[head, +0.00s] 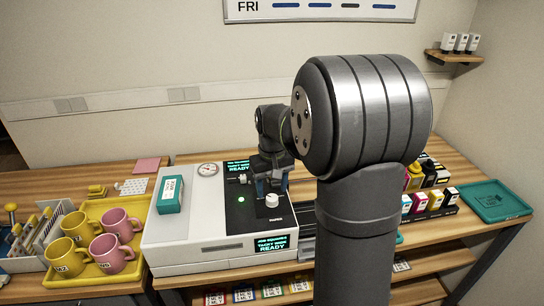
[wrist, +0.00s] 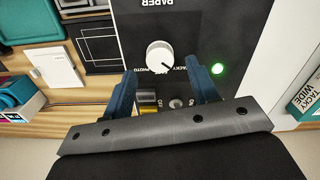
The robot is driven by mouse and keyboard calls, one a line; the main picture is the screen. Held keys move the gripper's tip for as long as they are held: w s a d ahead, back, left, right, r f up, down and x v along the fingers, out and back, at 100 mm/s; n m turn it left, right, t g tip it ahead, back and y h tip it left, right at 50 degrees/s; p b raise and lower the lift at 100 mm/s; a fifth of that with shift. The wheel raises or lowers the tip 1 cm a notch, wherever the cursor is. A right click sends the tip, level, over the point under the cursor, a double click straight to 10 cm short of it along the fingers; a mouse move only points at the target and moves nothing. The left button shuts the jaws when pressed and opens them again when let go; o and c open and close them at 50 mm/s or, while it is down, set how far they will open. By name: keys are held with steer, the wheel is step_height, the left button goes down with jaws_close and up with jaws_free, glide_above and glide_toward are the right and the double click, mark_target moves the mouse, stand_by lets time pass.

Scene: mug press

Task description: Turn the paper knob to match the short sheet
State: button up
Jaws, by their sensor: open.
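The white round paper knob (head: 272,200) sits on the press's black panel; in the wrist view the knob (wrist: 160,55) has a dark pointer line toward the lower right, near the "TACKY" label. A "PHOTO" label is lower left of it, and "PAPER" reads upside down above. My gripper (head: 268,186) is over the panel by the knob. In the wrist view its two blue fingers (wrist: 163,72) are apart and empty, with tips below and to either side of the knob, not visibly touching it. I cannot identify a short sheet for certain.
The white press (head: 190,235) has lit screens (head: 272,243) reading "READY" and a green light (wrist: 217,69). A teal box (head: 170,194) sits on its left. A yellow tray (head: 95,275) holds several mugs. A teal tray (head: 495,201) lies far right. My arm hides the middle right.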

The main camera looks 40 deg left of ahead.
mark_target(272, 197)
step_height(272, 197, up, 14)
steer(key=shift+r, duration=0.2)
stand_by(0.5)
step_height(272, 197, down, 18)
steer(key=shift+r, duration=0.25)
stand_by(0.3)
